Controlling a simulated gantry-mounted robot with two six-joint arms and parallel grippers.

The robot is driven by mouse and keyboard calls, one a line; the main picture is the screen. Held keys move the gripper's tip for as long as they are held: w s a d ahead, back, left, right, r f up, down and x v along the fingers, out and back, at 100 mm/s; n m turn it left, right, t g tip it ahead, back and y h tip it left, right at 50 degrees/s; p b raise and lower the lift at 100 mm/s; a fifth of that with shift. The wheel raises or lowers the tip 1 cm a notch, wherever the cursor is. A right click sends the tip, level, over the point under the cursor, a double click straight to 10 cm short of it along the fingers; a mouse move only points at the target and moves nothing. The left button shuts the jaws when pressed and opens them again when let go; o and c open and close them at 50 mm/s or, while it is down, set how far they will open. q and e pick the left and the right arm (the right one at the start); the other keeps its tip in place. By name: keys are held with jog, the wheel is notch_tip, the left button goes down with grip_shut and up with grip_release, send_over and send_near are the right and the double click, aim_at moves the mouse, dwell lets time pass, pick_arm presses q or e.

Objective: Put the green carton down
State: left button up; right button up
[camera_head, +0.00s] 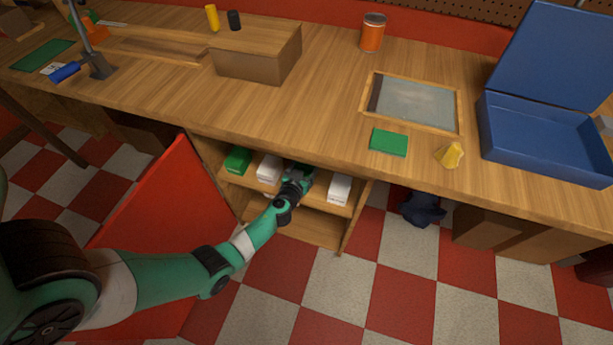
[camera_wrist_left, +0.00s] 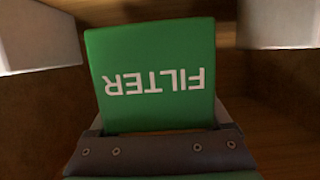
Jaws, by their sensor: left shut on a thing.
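My left gripper (camera_head: 299,175) reaches into the open cabinet under the workbench, at the height of its upper shelf. It is shut on a green carton (camera_wrist_left: 155,75) marked "FILTER", whose printed face fills the middle of the left wrist view. My left gripper (camera_wrist_left: 158,130) shows at the bottom of that view. In the head view the held carton is mostly hidden by the gripper. It is between two white cartons, one on the left (camera_head: 269,168) and one on the right (camera_head: 340,189). I cannot tell whether it touches the shelf. My right gripper is not in view.
Another green carton (camera_head: 238,159) stands at the shelf's left end. The red cabinet door (camera_head: 165,235) is open on the left. On the benchtop are a green block (camera_head: 388,141), a yellow lump (camera_head: 449,155), an orange can (camera_head: 373,32) and an open blue case (camera_head: 545,138).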

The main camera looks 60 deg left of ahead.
aim_at(307, 170)
pick_arm(q)
jog(key=shift+w+a+f, duration=0.15)
jog(key=shift+w+a, duration=0.05)
jog(key=shift+w, duration=0.05)
jog(key=f+b, duration=0.1)
jog(key=f, duration=0.1)
jog(key=f+b, duration=0.1)
jog(key=b, duration=0.1)
jog(key=shift+w+a+f, duration=0.15)
jog(key=shift+w+f, duration=0.05)
jog(key=shift+f, duration=0.2)
jog(key=shift+s+r, duration=0.1)
jog(key=o, duration=1.4)
